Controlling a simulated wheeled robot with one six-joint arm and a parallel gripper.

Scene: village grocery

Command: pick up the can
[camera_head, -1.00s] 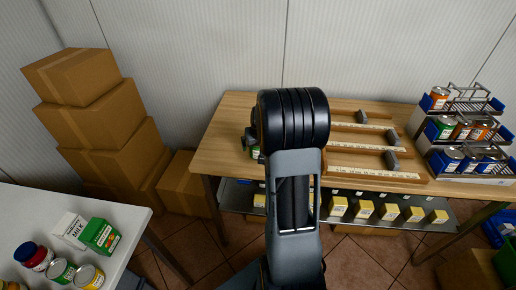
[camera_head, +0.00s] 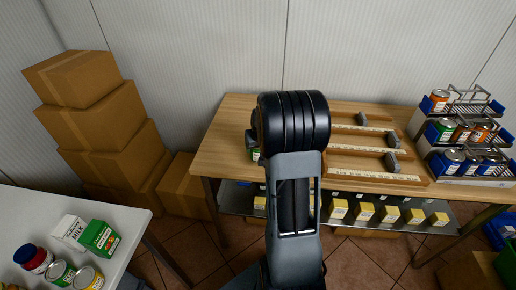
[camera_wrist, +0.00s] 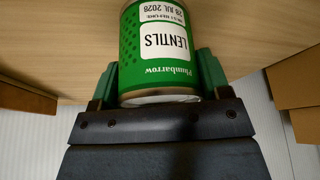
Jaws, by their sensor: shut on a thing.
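A green can labelled "LENTILS" (camera_wrist: 158,50) fills the upper middle of the wrist view, its lettering upside down there. My gripper (camera_wrist: 158,78) is shut on it, one green finger on each side near the can's lower end in that view. In the head view only a small green piece of the can (camera_head: 255,154) shows left of my black wrist joint, over the wooden table (camera_head: 232,125). My arm hides most of the can and the gripper there. I cannot tell whether the can still touches the table.
Wooden racks with grey blocks (camera_head: 392,162) lie on the table right of my arm. A stepped can rack (camera_head: 470,115) stands at its right end. Yellow boxes (camera_head: 364,211) line the lower shelf. Cardboard boxes (camera_head: 105,130) are stacked at left; a white table (camera_head: 125,215) holds groceries.

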